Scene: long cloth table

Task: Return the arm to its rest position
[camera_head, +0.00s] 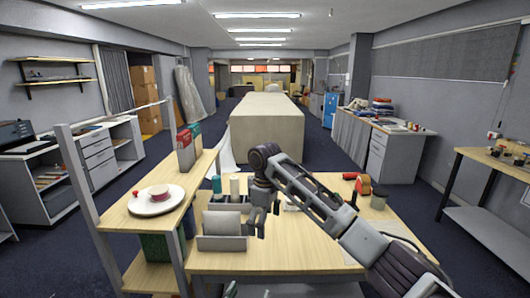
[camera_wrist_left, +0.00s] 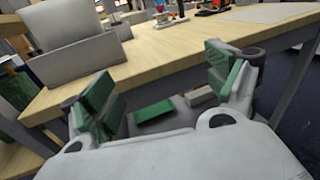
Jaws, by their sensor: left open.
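My left gripper (camera_wrist_left: 165,95) shows in the left wrist view. Its two green-padded fingers are spread wide with nothing between them. It is in front of the wooden table's (camera_wrist_left: 175,45) near edge, and the floor area under the table shows between the fingers. In the head view, the arm coming in from the lower right reaches over the table (camera_head: 300,255). Its gripper (camera_head: 256,226) points down beside the grey organizer (camera_head: 222,228). The fingers are too small there to tell whether they are open or shut.
A side shelf (camera_head: 125,212) at the left holds a white plate (camera_head: 156,205) and red and green boxes. The table's front middle is clear.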

